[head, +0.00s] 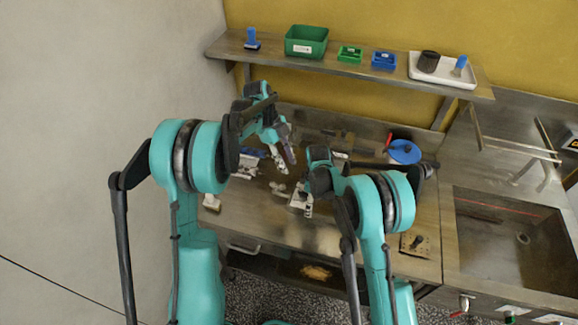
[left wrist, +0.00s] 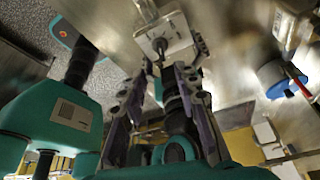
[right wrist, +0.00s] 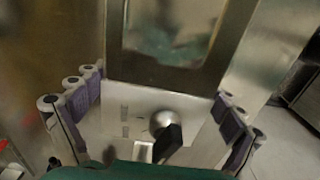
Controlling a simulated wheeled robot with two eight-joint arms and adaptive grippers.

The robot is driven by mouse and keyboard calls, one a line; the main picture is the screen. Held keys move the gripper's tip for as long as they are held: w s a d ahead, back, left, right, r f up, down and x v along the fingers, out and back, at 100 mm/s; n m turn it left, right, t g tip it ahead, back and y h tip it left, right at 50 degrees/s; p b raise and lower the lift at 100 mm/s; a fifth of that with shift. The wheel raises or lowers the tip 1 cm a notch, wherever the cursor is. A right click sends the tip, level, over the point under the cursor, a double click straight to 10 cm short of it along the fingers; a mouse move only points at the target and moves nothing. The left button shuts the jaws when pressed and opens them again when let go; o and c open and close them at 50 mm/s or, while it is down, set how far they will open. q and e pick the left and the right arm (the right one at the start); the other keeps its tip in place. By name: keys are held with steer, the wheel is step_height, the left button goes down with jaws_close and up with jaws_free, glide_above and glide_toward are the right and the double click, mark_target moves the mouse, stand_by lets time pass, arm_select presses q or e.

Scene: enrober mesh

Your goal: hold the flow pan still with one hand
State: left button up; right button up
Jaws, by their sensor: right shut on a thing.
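What I take for the flow pan (right wrist: 140,112), a pale metal piece with a round knob and a dark lever, sits between the fingers of my right gripper (right wrist: 155,110). In the head view my right gripper (head: 302,204) is low over the middle of the bench, shut on this pan (head: 297,199). The left wrist view shows the pan (left wrist: 168,33) too, with fingers on both sides. My left gripper (head: 286,163) is above the bench, behind and left of the right one. Its fingers (left wrist: 164,80) are spread in the left wrist view and it looks empty.
The steel bench (head: 245,218) holds several small parts and a blue round item (head: 404,152) at the right. A shelf (head: 380,73) with green and blue bins runs above the back. A sink (head: 510,235) is at the right. The bench front has bare room.

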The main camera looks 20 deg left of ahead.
arm_select(q)
steer(key=shift+s+a+f, duration=0.1)
steer(key=c, duration=0.7)
steer(key=s, duration=0.1)
steer(key=s+a+f+t, duration=0.1)
steer(key=s, duration=0.1)
steer(key=s+f+t+h, duration=0.1)
steer(key=shift+s+a, duration=0.25)
steer(key=shift+a, duration=0.15)
jaws_close()
steer(key=s+n+t, duration=0.1)
steer(key=s+t, duration=0.2)
steer(key=s, duration=0.4)
glide_toward(301, 197)
step_height(301, 197, down, 4)
steer(key=s, duration=0.3)
steer(key=w, duration=0.1)
steer(key=d, duration=0.1)
steer(key=w, duration=0.1)
steer(key=shift+w+d+f+h, duration=0.3)
steer(key=shift+w+d, duration=0.05)
steer(key=shift+d, duration=0.05)
steer(key=shift+w+d, duration=0.2)
steer(key=shift+w, duration=0.65)
